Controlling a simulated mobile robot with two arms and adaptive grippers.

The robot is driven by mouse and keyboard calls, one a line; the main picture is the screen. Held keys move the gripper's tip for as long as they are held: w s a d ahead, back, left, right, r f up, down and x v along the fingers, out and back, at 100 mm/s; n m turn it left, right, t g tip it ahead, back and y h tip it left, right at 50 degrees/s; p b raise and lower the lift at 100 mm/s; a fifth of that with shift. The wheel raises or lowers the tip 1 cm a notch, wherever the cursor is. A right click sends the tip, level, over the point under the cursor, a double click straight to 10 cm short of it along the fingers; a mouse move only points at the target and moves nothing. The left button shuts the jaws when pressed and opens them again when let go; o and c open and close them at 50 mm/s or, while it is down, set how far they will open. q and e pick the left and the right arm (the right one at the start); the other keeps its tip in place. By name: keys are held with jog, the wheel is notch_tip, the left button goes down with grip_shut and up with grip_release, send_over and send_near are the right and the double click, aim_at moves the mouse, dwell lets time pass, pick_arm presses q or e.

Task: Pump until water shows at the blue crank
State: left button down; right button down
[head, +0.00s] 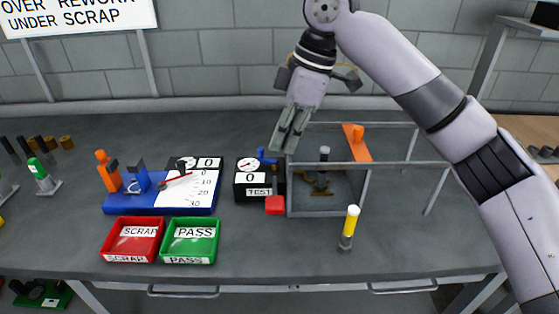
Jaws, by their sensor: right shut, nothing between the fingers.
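The gripper is over the left edge of a grey open-topped box with rails (328,207). A dark upright post (323,168) stands inside this box. I see no water at the crank. No part is clearly a pump. My left gripper is not in view.
A blue gauge stand (130,205) with an orange grip stands at left. Red SCRAP (106,241) and green PASS (215,247) trays sit in front. A red block (275,205) is by the box.

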jog(key=p, duration=0.1)
send_over(274, 210)
jog(key=w, duration=0.2)
jog(key=f, duration=1.1)
jog(key=shift+w+a, duration=0.15)
jog(key=shift+a, duration=0.05)
jog(key=shift+f, duration=0.85)
jog(key=shift+s+f+t+b, duration=0.15)
jog(key=shift+s+f+t, duration=0.15)
jog(key=shift+f+t, duration=0.2)
jog(key=shift+s+f+t+b, duration=0.15)
jog(key=shift+s+f+t, duration=0.2)
jog(key=shift+f, duration=0.25)
jog(key=shift+s+f+n+t+b, duration=0.15)
jog(key=shift+s+f+t+b, duration=0.1)
jog(key=shift+f+t, duration=0.3)
jog(key=shift+s+f+n+t+b, duration=0.1)
jog(key=shift+f+n+t+b, duration=0.1)
jog(key=shift+f+t, duration=0.35)
jog(key=shift+s+f+t, duration=0.1)
jog(key=shift+f+t, duration=0.15)
jog(key=shift+f, duration=1.15)
